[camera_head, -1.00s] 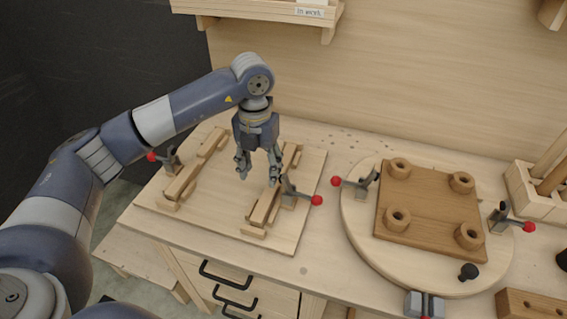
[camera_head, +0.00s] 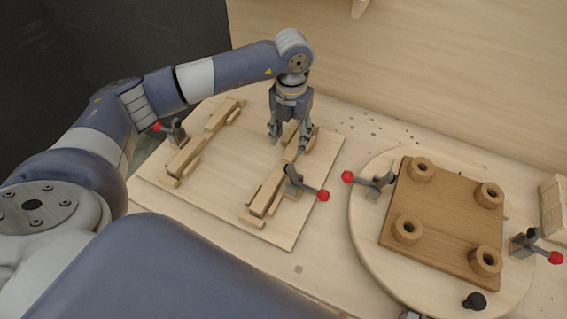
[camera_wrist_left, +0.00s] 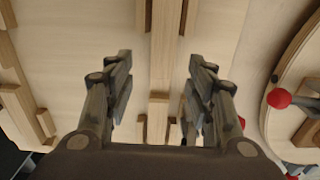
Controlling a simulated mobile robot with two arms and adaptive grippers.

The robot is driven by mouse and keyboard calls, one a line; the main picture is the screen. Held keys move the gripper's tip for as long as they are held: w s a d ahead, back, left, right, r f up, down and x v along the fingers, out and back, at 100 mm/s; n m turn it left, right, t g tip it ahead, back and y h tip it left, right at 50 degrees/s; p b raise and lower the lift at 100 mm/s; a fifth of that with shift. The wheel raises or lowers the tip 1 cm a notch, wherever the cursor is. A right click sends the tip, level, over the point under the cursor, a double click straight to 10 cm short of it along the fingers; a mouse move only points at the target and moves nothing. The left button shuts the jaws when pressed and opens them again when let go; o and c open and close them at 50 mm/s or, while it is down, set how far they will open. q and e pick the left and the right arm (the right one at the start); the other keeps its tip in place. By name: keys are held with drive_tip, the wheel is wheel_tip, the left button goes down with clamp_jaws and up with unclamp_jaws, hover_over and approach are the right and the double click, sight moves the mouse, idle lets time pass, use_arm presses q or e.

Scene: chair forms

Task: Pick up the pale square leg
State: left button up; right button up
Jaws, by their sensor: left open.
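A pale square leg (camera_wrist_left: 163,50) shows in the left wrist view as a long straight bar running down the middle, between my open fingers. In the head view it appears to be the pale bar (camera_head: 265,197) in the right-hand holder on the flat board, partly hidden by my gripper and a clamp. My left gripper (camera_head: 289,146) points down over the back part of that holder. In the left wrist view its fingers (camera_wrist_left: 160,75) stand apart on either side of the bar, with visible gaps. My right gripper is not in view.
A similar pale bar (camera_head: 185,155) lies in the left holder on the board (camera_head: 225,185). A red-knobbed clamp (camera_head: 294,182) stands beside the right holder. A round turntable (camera_head: 362,235) to the right carries a brown square seat (camera_head: 447,215) with several round sockets.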

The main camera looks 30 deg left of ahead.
sight(290, 152)
use_arm(q)
drive_tip(key=shift+w+f, duration=0.1)
drive_tip(key=shift+f, duration=0.25)
drive_tip(key=f, duration=0.1)
drive_tip(key=f+p, duration=0.2)
drive_tip(key=shift+s+d+f, duration=0.2)
drive_tip(key=shift+s+f, duration=0.1)
drive_tip(key=shift+f+p, duration=0.3)
drive_tip(key=shift+f, duration=0.35)
clamp_jaws()
